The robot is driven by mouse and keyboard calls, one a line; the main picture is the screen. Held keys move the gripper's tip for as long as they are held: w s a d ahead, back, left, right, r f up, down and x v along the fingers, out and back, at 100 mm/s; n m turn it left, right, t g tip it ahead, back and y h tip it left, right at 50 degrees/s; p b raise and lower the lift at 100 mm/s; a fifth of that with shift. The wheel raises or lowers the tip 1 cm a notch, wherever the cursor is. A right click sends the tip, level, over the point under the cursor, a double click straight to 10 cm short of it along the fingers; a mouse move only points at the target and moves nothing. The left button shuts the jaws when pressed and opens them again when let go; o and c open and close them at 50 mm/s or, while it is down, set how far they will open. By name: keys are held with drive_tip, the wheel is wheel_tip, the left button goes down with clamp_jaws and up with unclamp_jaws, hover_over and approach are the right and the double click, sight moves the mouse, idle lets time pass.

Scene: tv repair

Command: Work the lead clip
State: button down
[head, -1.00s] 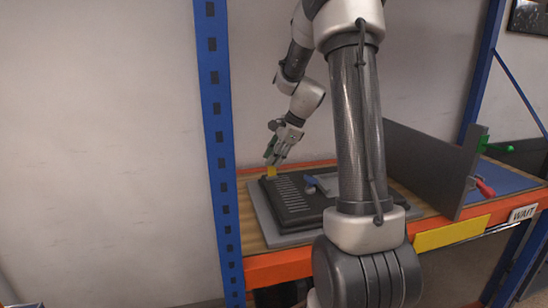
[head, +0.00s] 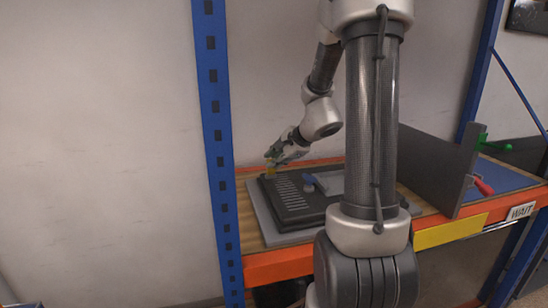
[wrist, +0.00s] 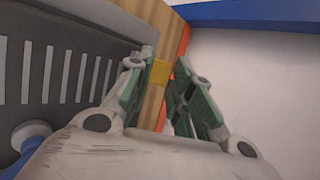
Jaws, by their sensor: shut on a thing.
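A small yellow piece, which I take for the lead clip (head: 270,168), is at the far left corner of a dark slotted TV panel (head: 296,217). My gripper (head: 272,158) reaches it from the upper right, tilted, with its fingertips at the piece. In the wrist view the yellow clip (wrist: 160,72) sits between the tips of the green-padded fingers (wrist: 163,78), and they are shut on it. The slotted panel (wrist: 62,45) lies on the left there. The clip's lower part and its contact with the panel are hard to make out.
A blue knob (head: 308,183) stands on the panel beside the slots. The panel lies on a grey mat (head: 250,213) on a wooden shelf with an orange front beam (head: 270,268). A blue upright (head: 217,130) is close left; a dark divider (head: 440,168) stands right.

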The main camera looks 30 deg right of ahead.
drive_tip(key=t, duration=0.1)
drive_tip(key=s+f+t, duration=0.1)
drive_tip(key=s+t, duration=0.1)
drive_tip(key=shift+s+a+f+n+t, duration=0.2)
drive_tip(key=shift+a+f+n+t, duration=0.05)
drive_tip(key=shift+f+n+t, duration=0.05)
drive_tip(key=shift+s+a+f+n+t, duration=0.15)
drive_tip(key=shift+s+f+n+t, duration=0.25)
drive_tip(key=shift+t, duration=0.65)
drive_tip(key=shift+s+a+f+n+t, duration=0.1)
drive_tip(key=shift+s+f+n+t, duration=0.25)
drive_tip(key=shift+t, duration=0.7)
drive_tip(key=shift+w+f, duration=0.1)
drive_tip(key=shift+f, duration=0.05)
drive_tip(key=c, duration=1.3)
unclamp_jaws()
drive_tip(key=shift+w+a, duration=0.1)
wheel_tip(320, 180, up, 10)
